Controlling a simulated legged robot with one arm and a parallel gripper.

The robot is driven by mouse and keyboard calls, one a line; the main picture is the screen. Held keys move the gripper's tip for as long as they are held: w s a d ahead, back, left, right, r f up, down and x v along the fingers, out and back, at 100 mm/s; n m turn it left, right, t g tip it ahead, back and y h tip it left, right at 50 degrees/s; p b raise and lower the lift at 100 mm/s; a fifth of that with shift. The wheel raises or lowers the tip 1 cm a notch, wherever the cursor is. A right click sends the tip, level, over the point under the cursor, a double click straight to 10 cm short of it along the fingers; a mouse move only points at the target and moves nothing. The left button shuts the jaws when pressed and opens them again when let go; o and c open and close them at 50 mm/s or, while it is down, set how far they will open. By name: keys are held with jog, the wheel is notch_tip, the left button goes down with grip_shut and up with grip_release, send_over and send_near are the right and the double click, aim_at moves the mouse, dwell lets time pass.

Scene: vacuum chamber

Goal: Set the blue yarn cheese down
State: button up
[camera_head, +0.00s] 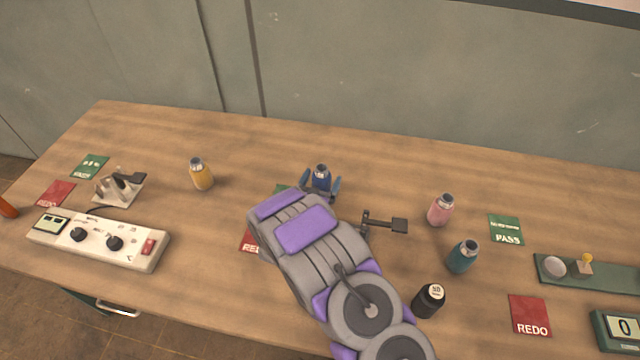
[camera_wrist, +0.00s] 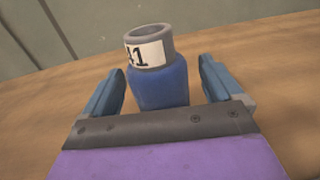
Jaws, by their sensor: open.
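The blue yarn cheese (camera_head: 321,177) looks like a blue bottle-shaped body with a grey neck. It stands upright on the wooden table toward the back middle. In the wrist view the blue yarn cheese (camera_wrist: 158,86) carries a white label with dark figures, partly turned away. My gripper (camera_head: 321,184) is open around it, one blue finger on each side. In the wrist view my gripper (camera_wrist: 161,72) shows a gap between each finger and the body. Its base is hidden behind my gripper's palm.
A yellow bottle (camera_head: 201,175) stands to the left; pink (camera_head: 440,210), teal (camera_head: 462,257) and black (camera_head: 428,300) ones stand to the right. A dark-handled fixture (camera_head: 383,223) is close right of my gripper. A white control box (camera_head: 98,239) lies left. The table behind is clear.

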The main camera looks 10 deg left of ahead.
jog(key=shift+w+d+r, duration=0.15)
jog(key=shift+w+d, duration=0.15)
jog(key=shift+w, duration=0.15)
jog(key=shift+a, duration=0.6)
jog(key=c, duration=0.3)
jog(key=shift+c, duration=0.6)
jog(key=shift+d, duration=0.4)
jog(key=c, duration=0.6)
jog(key=shift+c, duration=0.8)
jog(key=shift+a, duration=0.2)
